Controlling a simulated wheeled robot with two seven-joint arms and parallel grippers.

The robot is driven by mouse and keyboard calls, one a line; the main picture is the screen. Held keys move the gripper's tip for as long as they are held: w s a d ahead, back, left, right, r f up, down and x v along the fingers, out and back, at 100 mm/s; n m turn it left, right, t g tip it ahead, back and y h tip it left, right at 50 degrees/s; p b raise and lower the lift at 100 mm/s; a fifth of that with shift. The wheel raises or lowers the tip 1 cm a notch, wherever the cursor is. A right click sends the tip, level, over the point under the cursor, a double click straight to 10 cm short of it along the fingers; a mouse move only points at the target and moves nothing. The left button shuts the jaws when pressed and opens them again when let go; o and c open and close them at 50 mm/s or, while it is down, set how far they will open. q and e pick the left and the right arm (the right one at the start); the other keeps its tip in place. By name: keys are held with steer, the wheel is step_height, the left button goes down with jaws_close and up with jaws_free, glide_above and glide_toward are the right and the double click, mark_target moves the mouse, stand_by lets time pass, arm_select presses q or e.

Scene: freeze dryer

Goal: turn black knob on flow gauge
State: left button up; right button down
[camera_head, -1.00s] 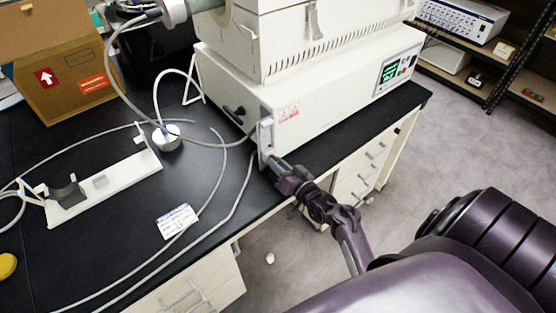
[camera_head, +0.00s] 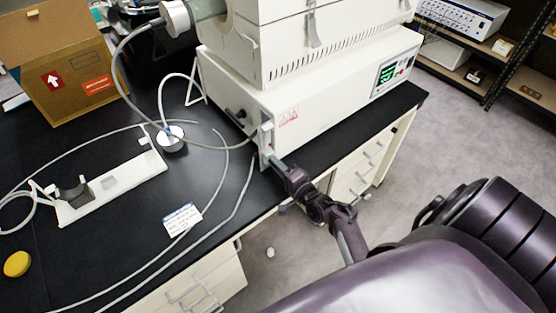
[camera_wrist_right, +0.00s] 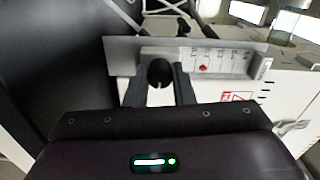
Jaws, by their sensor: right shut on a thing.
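The flow gauge (camera_head: 266,134) is a narrow upright strip on the front left corner of the white freeze dryer. In the right wrist view the gauge (camera_wrist_right: 222,58) lies sideways, with a scale and a red mark. Its black knob (camera_wrist_right: 159,72) sits between the two fingers of my right gripper (camera_wrist_right: 160,92). My right gripper (camera_head: 275,160) is shut on the knob at the lower end of the gauge. In the head view the knob is hidden by the fingers. My left gripper is not in view.
The white freeze dryer (camera_head: 330,100) stands on the black bench (camera_head: 110,255). A hose and a round silver piece (camera_head: 170,139) lie left of the gauge. A white stand (camera_head: 112,188), a label card (camera_head: 183,219) and a cardboard box (camera_head: 70,75) are further left.

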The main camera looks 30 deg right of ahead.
steer(key=shift+m+p, duration=0.4)
steer(key=shift+m, duration=0.8)
steer(key=c, duration=1.2)
jaws_free()
steer(key=shift+c, duration=0.2)
steer(key=s, duration=0.7)
steer(key=shift+s+d+b, duration=0.3)
steer(key=shift+s+b, duration=0.1)
steer(key=shift+b, duration=0.05)
